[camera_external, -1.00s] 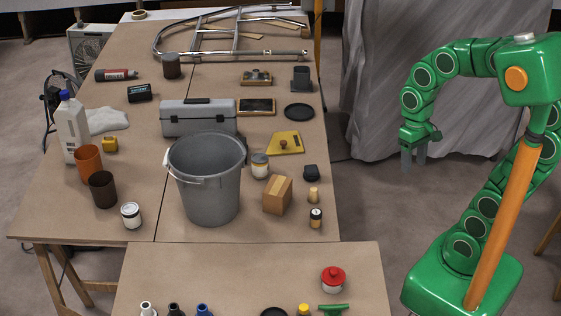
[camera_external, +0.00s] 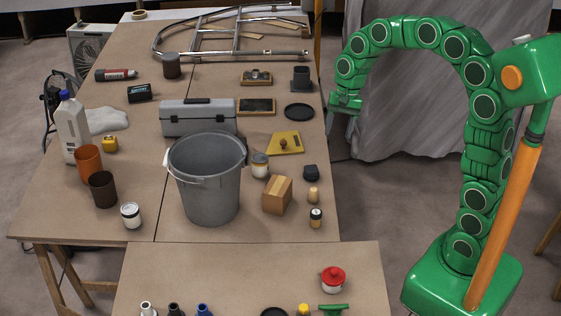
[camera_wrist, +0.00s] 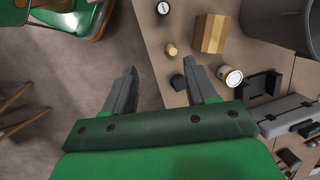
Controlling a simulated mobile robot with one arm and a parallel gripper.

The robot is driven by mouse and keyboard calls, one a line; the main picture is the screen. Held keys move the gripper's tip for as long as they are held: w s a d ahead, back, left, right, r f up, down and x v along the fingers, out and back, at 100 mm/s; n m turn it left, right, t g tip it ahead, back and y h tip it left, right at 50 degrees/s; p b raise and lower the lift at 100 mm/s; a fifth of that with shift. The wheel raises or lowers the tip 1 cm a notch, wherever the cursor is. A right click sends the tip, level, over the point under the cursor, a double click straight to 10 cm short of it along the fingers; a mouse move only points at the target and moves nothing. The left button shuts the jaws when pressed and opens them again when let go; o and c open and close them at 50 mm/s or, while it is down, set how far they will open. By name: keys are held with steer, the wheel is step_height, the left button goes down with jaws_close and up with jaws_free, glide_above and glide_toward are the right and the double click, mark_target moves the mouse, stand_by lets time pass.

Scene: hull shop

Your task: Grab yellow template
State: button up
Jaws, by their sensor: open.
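The yellow template (camera_external: 286,143) is a flat plate with a brown knob on top. It lies on the brown table, right of the grey bucket, in the external view. My gripper (camera_external: 344,116) hangs at the table's right edge, higher than the template and to its right, apart from it. In the wrist view my gripper (camera_wrist: 159,66) has its two grey fingers spread with nothing between them. I cannot make out the template in the wrist view; the green gripper body covers part of that picture.
Near the template are a white jar (camera_external: 260,165), a dark block (camera_external: 311,172), a black dish (camera_external: 299,111) and a grey toolbox (camera_external: 198,118). The bucket (camera_external: 207,190) stands tall to the left. A wooden block (camera_external: 277,195) stands in front. A grey curtain (camera_external: 410,120) hangs behind my arm.

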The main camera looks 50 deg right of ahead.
steer(key=w+d+f+m, duration=0.1)
steer(key=w+f+m, duration=0.2)
steer(key=w, duration=0.6)
steer(key=m+t, duration=0.3)
steer(key=m, duration=1)
glide_toward(285, 141)
steer(key=f, duration=0.2)
steer(key=shift+y, duration=0.3)
steer(key=shift+x, duration=3.85)
steer(key=shift+w, duration=0.2)
steer(key=shift+c, duration=0.5)
jaws_close()
